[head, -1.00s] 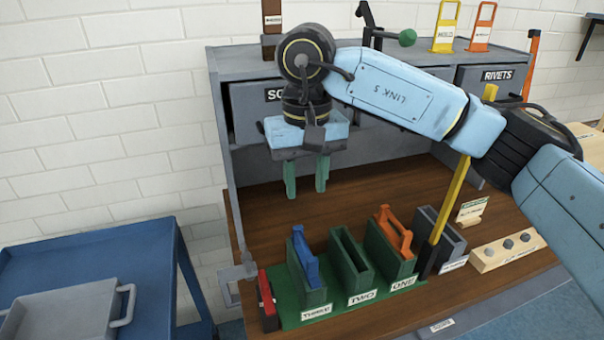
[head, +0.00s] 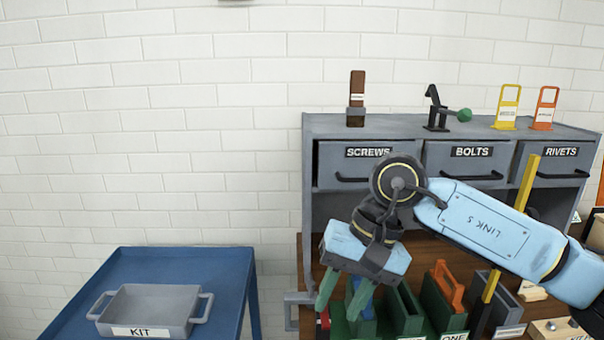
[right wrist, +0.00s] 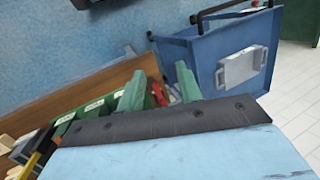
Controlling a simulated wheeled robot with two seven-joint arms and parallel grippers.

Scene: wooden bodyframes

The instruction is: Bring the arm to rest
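My right arm comes in from the right in the head view. Its gripper (head: 345,297) hangs tilted in front of the workbench, its green fingers pointing down and slightly left. The fingers are apart with nothing between them. They also show apart and empty in the right wrist view (right wrist: 159,90). In the head view they overlap the left end of the green rack (head: 402,310); I cannot tell the exact gap. My left gripper is in neither view.
The grey workbench (head: 312,215) has drawers marked screws, bolts and rivets. An orange frame (head: 449,287) stands in the rack beside a yellow post (head: 527,183). A grey KIT tray (head: 150,307) sits on a blue cart (head: 190,257) at left. Wall space above the cart is clear.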

